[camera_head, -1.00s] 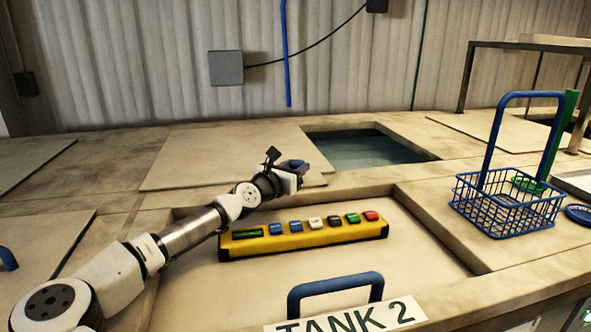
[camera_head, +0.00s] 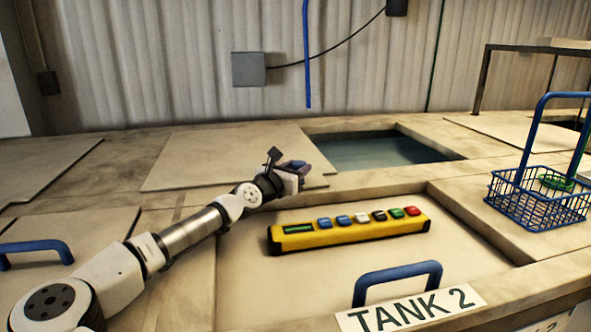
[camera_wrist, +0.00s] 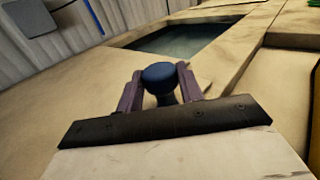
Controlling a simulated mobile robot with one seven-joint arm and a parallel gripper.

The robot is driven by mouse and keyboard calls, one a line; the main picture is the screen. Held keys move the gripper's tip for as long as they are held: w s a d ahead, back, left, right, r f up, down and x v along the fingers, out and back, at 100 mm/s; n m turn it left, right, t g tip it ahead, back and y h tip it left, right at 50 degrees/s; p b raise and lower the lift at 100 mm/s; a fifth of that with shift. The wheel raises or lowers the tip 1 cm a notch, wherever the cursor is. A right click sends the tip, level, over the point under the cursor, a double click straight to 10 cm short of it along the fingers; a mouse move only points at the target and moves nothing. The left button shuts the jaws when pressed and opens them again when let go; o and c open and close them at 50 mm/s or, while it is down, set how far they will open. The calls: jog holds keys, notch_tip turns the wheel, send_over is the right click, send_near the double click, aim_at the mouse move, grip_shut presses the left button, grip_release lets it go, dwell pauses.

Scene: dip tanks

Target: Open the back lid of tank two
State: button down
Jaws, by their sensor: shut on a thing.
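The back lid (camera_head: 215,160) of tank two is a flat beige panel, lying left of a partly uncovered opening (camera_head: 385,150) with dark liquid in it. My gripper (camera_head: 296,169) is over the lid's right part. In the wrist view, my gripper's two purplish fingers are shut on a round dark blue knob (camera_wrist: 159,73). The knob's foot on the lid is hidden by the gripper. The front lid (camera_head: 310,275) carries a blue handle (camera_head: 398,270) and lies flat behind the TANK 2 label (camera_head: 410,307).
A yellow control box (camera_head: 350,235) with coloured buttons lies on the front lid. A blue wire basket (camera_head: 540,205) stands at the right. Another blue handle (camera_head: 35,247) is at the left.

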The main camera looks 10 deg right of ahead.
jog(key=shift+a, duration=0.1)
dwell(0.3)
jog(key=c, duration=0.9)
grip_release()
jog(key=shift+s, duration=0.1)
jog(key=b+v, duration=0.4)
jog(key=v, duration=0.9)
jog(key=shift+s+a, duration=0.2)
jog(key=shift+a, duration=0.05)
